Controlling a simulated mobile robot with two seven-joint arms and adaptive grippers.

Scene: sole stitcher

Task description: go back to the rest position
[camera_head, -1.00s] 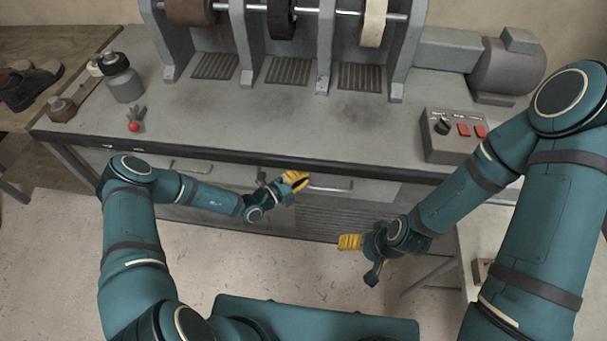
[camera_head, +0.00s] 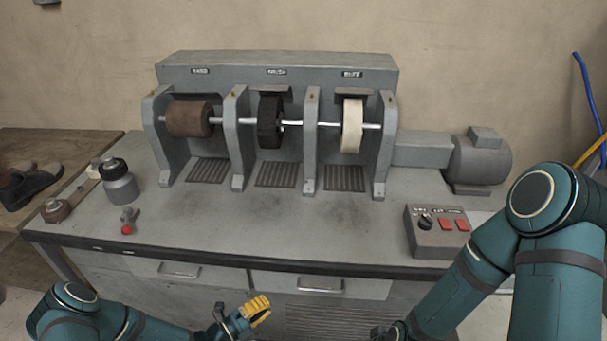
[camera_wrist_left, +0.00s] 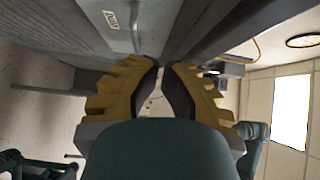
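My left gripper (camera_head: 255,312) has yellow ridged fingers and hangs low in front of the workbench, below its top edge and near the drawers. In the left wrist view its two fingers (camera_wrist_left: 160,78) show a narrow gap between their dark pads, with nothing held between them. My right arm (camera_head: 480,270) comes down at the right in the head view. The fingers of my right gripper are below the picture's lower edge.
The workbench (camera_head: 300,228) carries a grey machine (camera_head: 275,70) with three wheels, a motor (camera_head: 480,160), a control box (camera_head: 436,232), a grey bottle (camera_head: 119,184) and a red-knobbed part (camera_head: 127,228). Shoes (camera_head: 28,186) lie on a wooden table at the left.

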